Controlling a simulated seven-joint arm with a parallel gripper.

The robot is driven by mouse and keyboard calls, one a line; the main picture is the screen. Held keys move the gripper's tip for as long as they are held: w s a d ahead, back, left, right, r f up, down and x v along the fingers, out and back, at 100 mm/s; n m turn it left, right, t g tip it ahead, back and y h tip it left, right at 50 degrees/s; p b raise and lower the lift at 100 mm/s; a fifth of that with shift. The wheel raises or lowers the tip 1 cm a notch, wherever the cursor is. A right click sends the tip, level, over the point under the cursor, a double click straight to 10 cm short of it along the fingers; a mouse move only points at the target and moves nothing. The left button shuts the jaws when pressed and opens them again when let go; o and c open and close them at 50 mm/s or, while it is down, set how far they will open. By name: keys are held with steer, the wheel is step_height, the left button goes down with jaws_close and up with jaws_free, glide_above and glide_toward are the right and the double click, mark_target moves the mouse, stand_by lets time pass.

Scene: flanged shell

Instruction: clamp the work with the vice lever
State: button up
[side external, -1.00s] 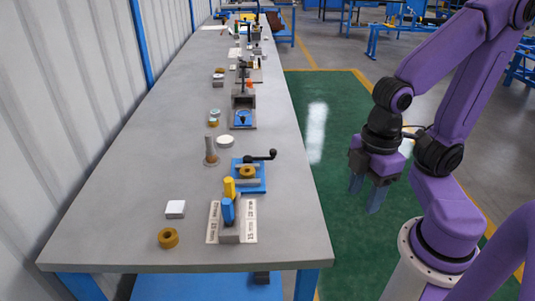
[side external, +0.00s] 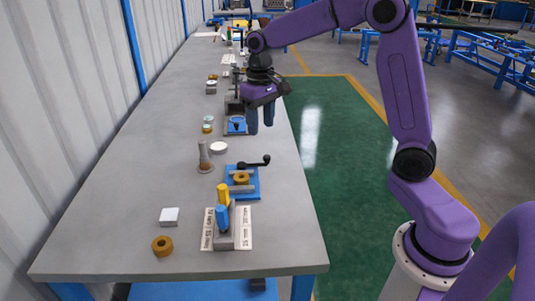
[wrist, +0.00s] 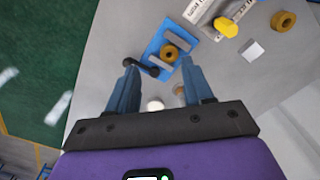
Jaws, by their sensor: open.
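The vice is a blue base (side external: 248,192) with grey jaws, near the bench's right edge in the side view; it also shows at the top of the wrist view (wrist: 152,48). A brass ring (side external: 241,178), the work, sits between the jaws, also seen in the wrist view (wrist: 170,52). The black vice lever (side external: 254,163) sticks out to the right and ends in a knob. My gripper (side external: 260,122) is open and empty, fingers down, above and beyond the vice.
A grey post (side external: 204,157) and a white disc (side external: 218,148) stand left of the vice. Nearer are a yellow peg (side external: 223,193), a blue peg (side external: 222,217), a white block (side external: 169,216) and a loose brass ring (side external: 162,246). Another blue fixture (side external: 235,128) stands behind.

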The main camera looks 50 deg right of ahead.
mark_target(268, 157)
steer(key=w+d+f+m, duration=0.1)
steer(key=w+d+m, duration=0.3)
steer(key=w+d, duration=0.45)
steer(key=f, duration=0.5)
steer(key=s+d+f, duration=0.1)
steer(key=f, duration=0.5)
steer(key=s+f, duration=0.1)
steer(key=f, duration=0.5)
steer(key=shift+d+f, duration=0.2)
steer(key=shift+d, duration=0.2)
jaws_close()
